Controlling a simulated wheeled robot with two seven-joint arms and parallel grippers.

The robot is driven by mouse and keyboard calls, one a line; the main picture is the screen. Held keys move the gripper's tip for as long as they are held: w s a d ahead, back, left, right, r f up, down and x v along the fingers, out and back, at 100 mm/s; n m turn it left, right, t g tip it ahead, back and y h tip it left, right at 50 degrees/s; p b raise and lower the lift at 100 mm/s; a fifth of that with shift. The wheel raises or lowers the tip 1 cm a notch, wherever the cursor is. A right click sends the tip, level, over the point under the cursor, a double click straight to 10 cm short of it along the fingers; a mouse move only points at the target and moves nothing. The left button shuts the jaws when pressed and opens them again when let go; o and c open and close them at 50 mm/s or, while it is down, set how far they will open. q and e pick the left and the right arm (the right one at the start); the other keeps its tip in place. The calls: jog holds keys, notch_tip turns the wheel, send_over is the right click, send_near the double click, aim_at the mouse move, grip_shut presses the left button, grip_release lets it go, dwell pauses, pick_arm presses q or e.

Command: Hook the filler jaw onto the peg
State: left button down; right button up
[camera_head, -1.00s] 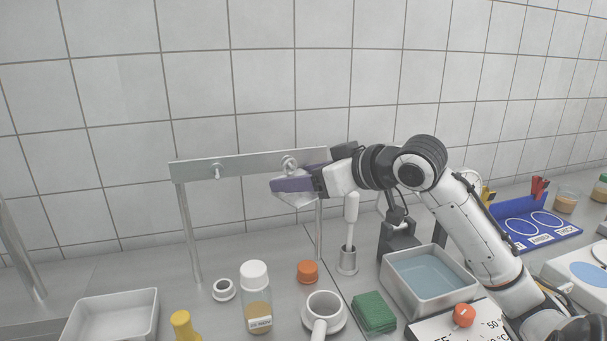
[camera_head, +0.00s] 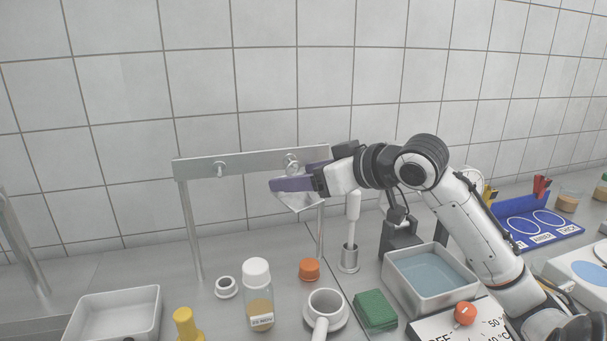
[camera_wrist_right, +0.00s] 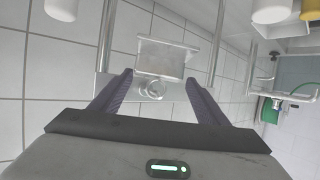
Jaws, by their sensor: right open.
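A metal rail (camera_head: 250,163) on two posts carries a peg at its left (camera_head: 219,169). A metal ring (camera_head: 292,160) shows at its right end, and it also shows in the right wrist view (camera_wrist_right: 153,88). The grey filler jaw (camera_head: 298,203) hangs there, partly hidden behind my fingers; its flat plate appears in the wrist view (camera_wrist_right: 166,60). The ring appears to be at the right peg, but the peg itself is hidden. My right gripper (camera_head: 291,175) is open, its purple fingers apart on either side of the jaw. My left gripper is out of view.
Below the rail stand a white-capped bottle (camera_head: 258,310), an orange cap (camera_head: 309,269), a white cup (camera_head: 325,305) and a slim white-handled tool in a holder (camera_head: 352,225). A green sponge (camera_head: 375,309) and a water basin (camera_head: 432,278) are at right. An empty tray (camera_head: 112,318) is at left.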

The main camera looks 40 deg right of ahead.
jog(key=shift+w+d, duration=0.1)
jog(key=shift+d, duration=0.4)
jog(key=v, duration=1)
jog(key=shift+s+a, duration=0.25)
jog(key=shift+a, duration=0.2)
